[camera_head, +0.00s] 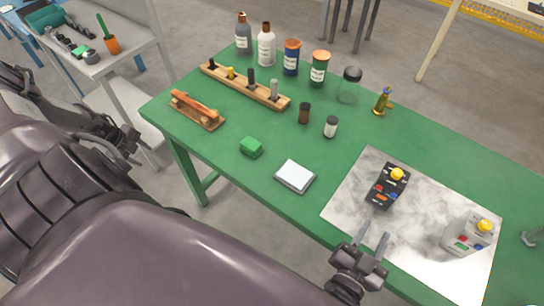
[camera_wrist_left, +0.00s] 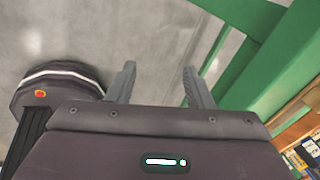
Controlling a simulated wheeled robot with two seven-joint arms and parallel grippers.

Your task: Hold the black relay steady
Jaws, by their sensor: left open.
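The black relay (camera_head: 385,190), a dark box with a yellow knob on top and coloured buttons, stands upright on the grey marbled plate (camera_head: 350,208) in the head view. My right gripper (camera_head: 375,229) is just in front of the relay, on its near side. Its fingers are apart with nothing visible between them, and a small gap seems to separate them from the relay. My left gripper (camera_head: 136,150) is at the far left, off the table and far from the relay. In the left wrist view it (camera_wrist_left: 158,68) is open and empty over the floor.
A grey box with a yellow knob (camera_head: 468,232) stands right of the relay on the plate. The green table (camera_head: 240,180) also holds a white-topped square (camera_head: 295,176), a green block (camera_head: 251,147), a wooden rack (camera_head: 245,88), bottles and small jars. A side shelf (camera_head: 120,55) stands at upper left.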

